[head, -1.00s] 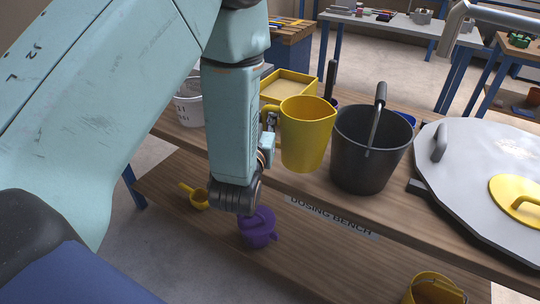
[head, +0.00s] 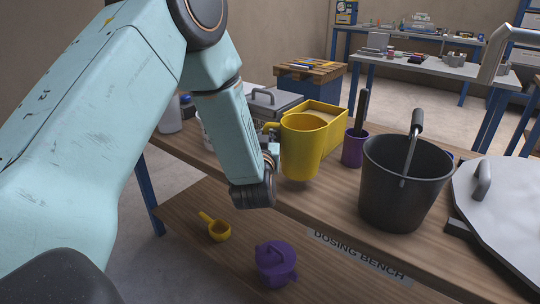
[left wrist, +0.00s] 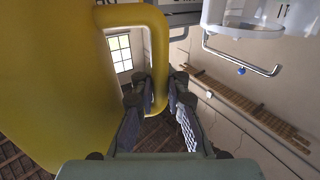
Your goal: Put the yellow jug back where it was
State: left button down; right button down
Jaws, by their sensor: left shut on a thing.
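The yellow jug (head: 301,152) is upright over the dosing bench's top, left of the black bucket, in the head view. Whether its base touches the bench or hangs just above it I cannot tell. My left gripper (head: 271,139) is on the jug's left side. In the left wrist view the jug's wall (left wrist: 50,75) fills the left, and my left gripper (left wrist: 157,98) is shut on its handle (left wrist: 158,50). My right gripper is not in view.
The black bucket (head: 395,185) stands right of the jug. A grey lid (head: 510,210) lies at the right. A purple jug (head: 277,265) and yellow scoop (head: 218,231) sit on the lower shelf.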

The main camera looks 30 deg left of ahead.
pick_arm(q)
jog(key=shift+f, duration=0.3)
jog(key=f, duration=0.1)
jog(key=f+b, duration=0.1)
jog(key=shift+d+f, duration=0.35)
jog(key=shift+w+a+f, duration=0.1)
jog(key=shift+a+f, duration=0.1)
jog(key=shift+a, duration=0.1)
jog(key=shift+d, duration=0.2)
jog(key=c, duration=1.8)
grip_release()
jog(key=shift+f, duration=0.1)
jog(key=shift+c, duration=0.2)
jog(key=o, duration=0.5)
jog(key=shift+a+f, duration=0.1)
jog(key=shift+a, duration=0.05)
jog(key=shift+c, duration=0.2)
